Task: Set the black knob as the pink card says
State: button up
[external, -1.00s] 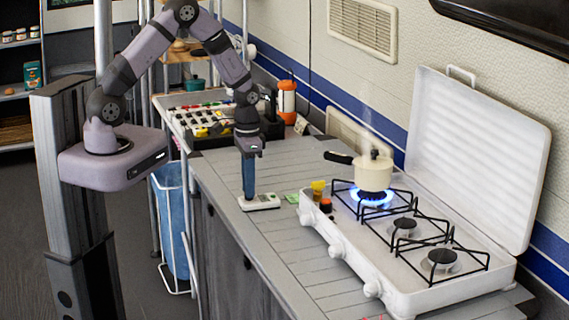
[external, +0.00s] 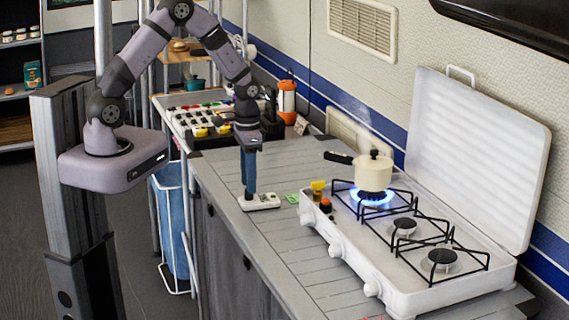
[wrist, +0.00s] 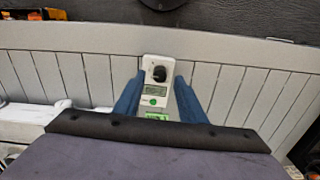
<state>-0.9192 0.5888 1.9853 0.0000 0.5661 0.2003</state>
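A white device (external: 262,203) lies on the grey counter, below my gripper (external: 249,191). In the wrist view the device (wrist: 148,66) carries the black knob (wrist: 159,74), a small display (wrist: 155,90) and a green button. The display is too small to read surely. My gripper (wrist: 159,79) is open; its two blue fingers stand apart on either side of the device, with the knob between their tips. I cannot tell whether they touch it. In the external view the fingers hide the knob. I cannot make out a pink card with certainty.
A green card (external: 292,198) lies beside the device. A white stove (external: 345,250) stands to the right, with a lit burner under a cream pot (external: 373,175). Yellow and orange-topped small items stand at its near corner. The counter's front (external: 300,262) is mostly clear.

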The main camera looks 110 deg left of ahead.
jog(key=shift+r+b, duration=0.6)
jog(key=shift+r, duration=2.25)
jog(key=shift+n, duration=0.4)
jog(key=s+d+f+g+h, duration=0.1)
jog(key=s+d, duration=0.2)
jog(key=d, duration=0.2)
jog(key=s+d+f+h, duration=0.1)
jog(key=s+d+f, duration=0.15)
jog(key=d, duration=0.25)
jog(key=w+d+r+m, duration=0.1)
jog(key=d+r+m, duration=0.1)
jog(key=d, duration=0.5)
jog(key=w+d+r+m+y, duration=0.1)
jog(key=d+r+m, duration=0.1)
jog(key=d+m, duration=0.2)
jog(key=w+d+r+m+t+y, duration=0.1)
jog(key=w+d+r+m, duration=0.1)
jog(key=d, duration=0.8)
jog(key=shift+r+m, duration=0.35)
jog(key=shift+m, duration=0.15)
jog(key=shift+a, duration=0.1)
